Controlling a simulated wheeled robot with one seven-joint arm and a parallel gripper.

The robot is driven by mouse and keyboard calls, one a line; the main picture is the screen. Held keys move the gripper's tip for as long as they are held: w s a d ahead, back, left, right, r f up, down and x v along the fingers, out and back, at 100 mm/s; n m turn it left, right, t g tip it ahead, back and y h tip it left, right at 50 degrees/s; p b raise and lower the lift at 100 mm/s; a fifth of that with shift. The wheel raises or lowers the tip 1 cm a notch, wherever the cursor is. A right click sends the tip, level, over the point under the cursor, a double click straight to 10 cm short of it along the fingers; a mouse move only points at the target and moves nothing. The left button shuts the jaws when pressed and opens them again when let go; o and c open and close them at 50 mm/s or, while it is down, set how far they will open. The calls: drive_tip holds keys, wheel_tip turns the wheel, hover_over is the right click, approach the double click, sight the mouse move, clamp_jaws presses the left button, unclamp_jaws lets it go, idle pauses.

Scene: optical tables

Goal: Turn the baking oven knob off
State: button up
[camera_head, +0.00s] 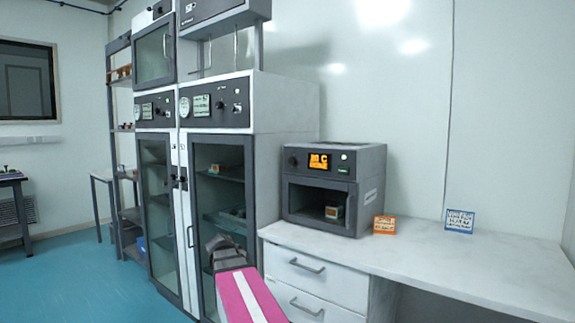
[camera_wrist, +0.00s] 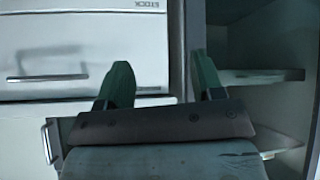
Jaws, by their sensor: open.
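The baking oven (camera_head: 333,188) is a dark grey box on the white counter in the head view. Its front panel has a lit orange display (camera_head: 319,162) and a green light. A small dark round knob (camera_head: 293,161) sits left of the display; its setting is too small to read. The oven's window shows a small box inside. In the wrist view my gripper (camera_wrist: 162,75) shows two green fingers spread apart with nothing between them. It faces a white drawer front and the edge of an open shelf. The oven and knob are not in the wrist view.
Tall cabinets (camera_head: 220,200) with glass doors stand left of the oven. An orange sign (camera_head: 384,225) and a blue sign (camera_head: 459,220) stand on the counter (camera_head: 420,262) to its right. Drawers with handles (camera_head: 307,265) lie below. Blue floor is clear at left.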

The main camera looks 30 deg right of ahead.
drive_tip(key=w+d+r+m+t+h, duration=0.1)
drive_tip(key=w+d+r+m+h, duration=0.15)
drive_tip(key=r, duration=0.45)
drive_tip(key=w+d+r+m+h, duration=0.1)
drive_tip(key=d+r+m, duration=0.1)
drive_tip(key=d+r, duration=0.3)
drive_tip(key=w+d+r+m+t+h, duration=0.1)
drive_tip(key=d+r+m+h, duration=0.15)
drive_tip(key=r, duration=0.55)
drive_tip(key=m+h, duration=0.3)
drive_tip(key=m, duration=0.2)
approach(291, 162)
drive_tip(key=x, duration=0.9)
drive_tip(key=shift+w, duration=0.15)
drive_tip(key=c, duration=0.9)
